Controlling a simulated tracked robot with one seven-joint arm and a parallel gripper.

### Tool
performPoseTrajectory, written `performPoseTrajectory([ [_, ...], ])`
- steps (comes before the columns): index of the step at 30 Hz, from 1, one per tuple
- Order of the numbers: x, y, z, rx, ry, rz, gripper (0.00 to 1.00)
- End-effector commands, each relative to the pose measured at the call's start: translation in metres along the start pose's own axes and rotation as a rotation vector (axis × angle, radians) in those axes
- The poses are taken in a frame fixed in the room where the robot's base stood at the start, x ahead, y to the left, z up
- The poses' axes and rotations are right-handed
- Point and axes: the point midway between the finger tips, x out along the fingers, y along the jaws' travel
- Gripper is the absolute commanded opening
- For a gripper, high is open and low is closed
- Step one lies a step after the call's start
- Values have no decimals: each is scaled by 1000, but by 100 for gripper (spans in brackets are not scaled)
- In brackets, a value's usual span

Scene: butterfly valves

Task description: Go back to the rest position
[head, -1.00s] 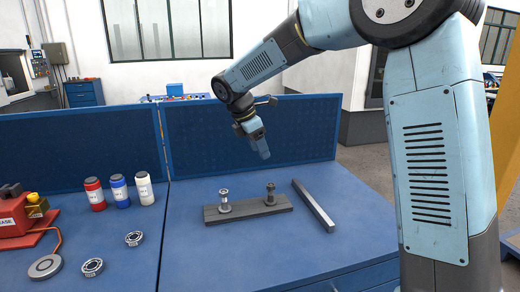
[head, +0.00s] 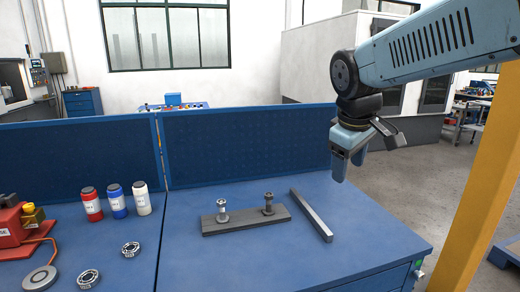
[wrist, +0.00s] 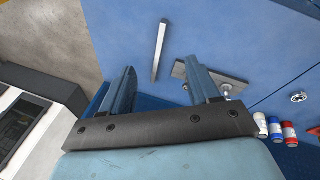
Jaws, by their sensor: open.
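My gripper (head: 350,168) hangs from my arm at the right of the head view, above and behind the right end of the blue bench (head: 330,265). Its two fingers point down, stand apart and hold nothing. In the wrist view my gripper (wrist: 165,90) shows both fingers spread with a gap between them. A grey metal plate (head: 240,226) with two upright valve-like posts (head: 268,204) lies on the bench to the left of the gripper. In the wrist view the right finger partly covers the plate (wrist: 182,70).
A grey square bar (head: 311,215) lies right of the plate. Red, blue and white bottles (head: 118,201), bearing rings (head: 131,249) and a red device (head: 10,230) are at the left. A blue panel (head: 245,140) backs the bench. A yellow post (head: 475,190) stands right.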

Motion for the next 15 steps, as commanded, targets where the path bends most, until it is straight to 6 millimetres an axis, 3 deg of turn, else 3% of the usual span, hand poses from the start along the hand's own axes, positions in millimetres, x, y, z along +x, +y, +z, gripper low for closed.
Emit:
performPoseTrajectory([
  [3, -4, -5, 34, 176, 48, -4, 61],
  [9, -4, -18, 80, 460, 127, -29, 61],
  [15, -1, -28, 106, 639, 179, -54, 61],
])
